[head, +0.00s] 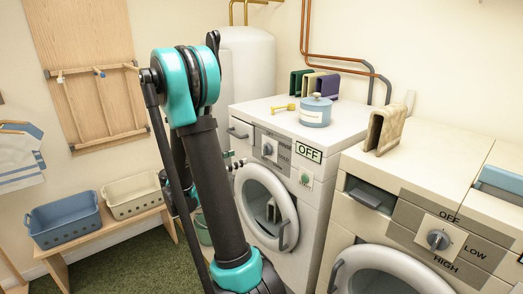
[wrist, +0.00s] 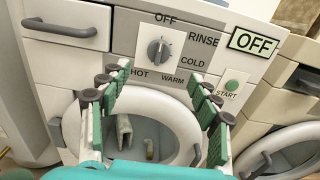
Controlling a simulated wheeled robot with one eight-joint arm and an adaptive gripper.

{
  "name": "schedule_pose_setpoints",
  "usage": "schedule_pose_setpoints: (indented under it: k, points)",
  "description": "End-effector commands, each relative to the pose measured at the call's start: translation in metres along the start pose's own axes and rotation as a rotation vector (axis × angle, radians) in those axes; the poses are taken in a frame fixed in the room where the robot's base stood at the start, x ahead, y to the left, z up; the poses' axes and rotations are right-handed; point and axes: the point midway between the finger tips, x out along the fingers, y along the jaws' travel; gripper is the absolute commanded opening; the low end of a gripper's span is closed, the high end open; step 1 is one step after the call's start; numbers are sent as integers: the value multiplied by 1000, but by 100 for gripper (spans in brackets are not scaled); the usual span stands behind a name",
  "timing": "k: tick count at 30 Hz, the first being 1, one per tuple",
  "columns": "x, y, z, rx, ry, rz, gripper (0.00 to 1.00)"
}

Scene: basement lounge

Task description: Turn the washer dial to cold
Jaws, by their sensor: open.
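The washer dial (wrist: 158,52) is a grey round knob on a white plate in the washer's front panel, and it also shows in the head view (head: 267,149). OFF is printed above it, RINSE and COLD to its right, WARM and HOT below. Its pointer seems to point up towards OFF, but it is small. A sign (wrist: 253,43) on the washer reads OFF. My gripper (wrist: 155,80) is open and empty, its green-padded fingers spread in front of the washer, below and to either side of the dial, apart from it. In the head view my arm partly hides it.
A green START button (wrist: 232,85) sits right of the dial, above the round door (wrist: 183,112). A drawer handle (wrist: 65,27) is at upper left. The dryer (head: 405,165) stands to the right. A blue tin (head: 315,111) stands on the washer. Baskets (head: 65,222) sit on a bench at left.

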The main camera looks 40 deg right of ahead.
Motion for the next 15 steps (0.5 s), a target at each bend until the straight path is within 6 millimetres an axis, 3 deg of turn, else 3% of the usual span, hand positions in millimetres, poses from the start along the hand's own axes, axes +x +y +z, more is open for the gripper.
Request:
schedule_pose_setpoints:
  k: [15]
  points:
    - [98,-1,0,1,2,-3,63]
